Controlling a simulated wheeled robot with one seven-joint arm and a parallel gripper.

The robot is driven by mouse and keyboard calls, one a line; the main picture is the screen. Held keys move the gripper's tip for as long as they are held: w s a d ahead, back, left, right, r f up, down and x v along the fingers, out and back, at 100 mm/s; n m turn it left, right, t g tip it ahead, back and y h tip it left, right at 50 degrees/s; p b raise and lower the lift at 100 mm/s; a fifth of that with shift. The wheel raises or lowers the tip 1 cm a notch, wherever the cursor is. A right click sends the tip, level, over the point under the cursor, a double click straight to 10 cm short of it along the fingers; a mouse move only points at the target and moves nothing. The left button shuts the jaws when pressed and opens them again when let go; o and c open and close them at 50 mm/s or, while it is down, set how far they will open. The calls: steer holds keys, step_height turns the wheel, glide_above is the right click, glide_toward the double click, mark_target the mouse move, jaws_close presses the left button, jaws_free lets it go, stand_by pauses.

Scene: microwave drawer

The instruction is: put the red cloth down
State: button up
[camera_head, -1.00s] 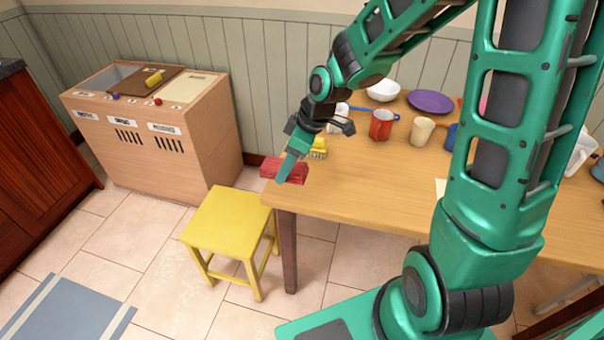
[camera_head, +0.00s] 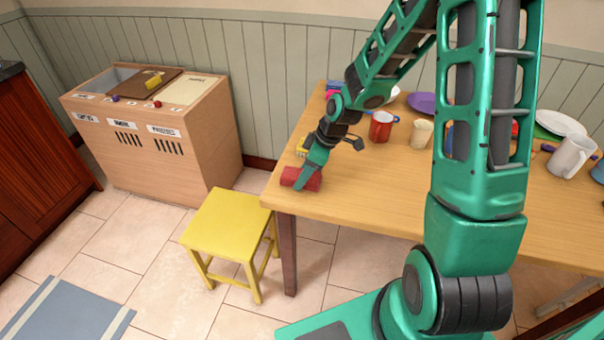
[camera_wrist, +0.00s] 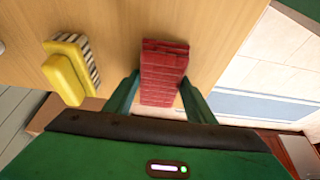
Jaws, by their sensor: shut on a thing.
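The red cloth (camera_head: 290,176) is a folded block with a checked pattern, at the left corner of the wooden table (camera_head: 345,205). My gripper (camera_head: 303,183) reaches down over it and is shut on it. In the wrist view the cloth (camera_wrist: 163,65) lies between my two fingers (camera_wrist: 160,92), its far end sticking out past them above the wood. I cannot tell whether its underside touches the tabletop. One finger hides part of the cloth in the head view.
A yellow brush (camera_wrist: 66,70) with striped bristles lies just left of the cloth in the wrist view. A red mug (camera_head: 381,127) and a cream cup (camera_head: 421,134) stand farther right. A yellow stool (camera_head: 228,216) stands below the table's left corner. The table's front middle is clear.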

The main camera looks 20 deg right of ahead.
steer(key=o, duration=1.1)
steer(key=v, duration=1.2)
steer(key=s+d+r+m+g+h, duration=0.1)
steer(key=s+d+m, duration=0.3)
steer(key=s, duration=0.5)
steer(key=s+d+r+m+g+h, duration=0.1)
steer(key=s+d+r+m, duration=0.3)
steer(key=s+m, duration=0.3)
steer(key=s+d+r+m+h, duration=0.1)
steer(key=s+d+m, duration=0.3)
steer(key=s, duration=0.8)
steer(key=shift+s+d+r+m+g, duration=0.2)
steer(key=shift+d+r+m+g, duration=0.2)
steer(key=shift+r+m, duration=0.55)
steer(key=shift+f, duration=0.15)
